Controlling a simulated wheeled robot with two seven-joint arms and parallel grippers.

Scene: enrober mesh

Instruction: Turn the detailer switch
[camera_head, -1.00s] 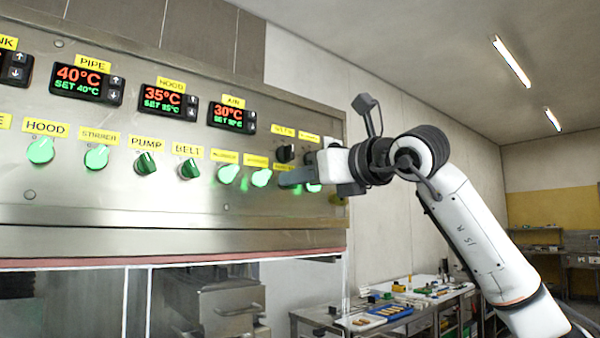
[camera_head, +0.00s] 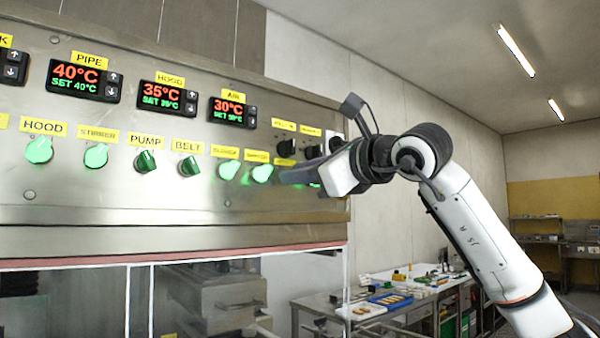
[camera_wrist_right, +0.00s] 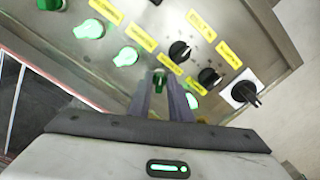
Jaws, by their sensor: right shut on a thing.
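The control panel (camera_head: 120,195) carries a row of green knobs. My right gripper (camera_head: 285,176) reaches in from the right, at the row's right end. In the right wrist view its two fingers (camera_wrist_right: 166,102) are closed around a dark green knob (camera_wrist_right: 160,76), apparently the detailer switch. Its label (camera_wrist_right: 170,63) is too blurred to read. The fingers hide this knob in the head view. The knob looks unlit, while the lit green knobs beside it (camera_wrist_right: 126,56) and (camera_wrist_right: 192,100) are bright. My left gripper is not in view.
Two black knobs (camera_wrist_right: 180,51) and (camera_wrist_right: 208,76) sit close above the fingers, and a black switch on a white plate (camera_wrist_right: 244,93) is farther right. Temperature displays (camera_head: 84,81) are above the row. A cluttered workbench (camera_head: 400,305) stands behind.

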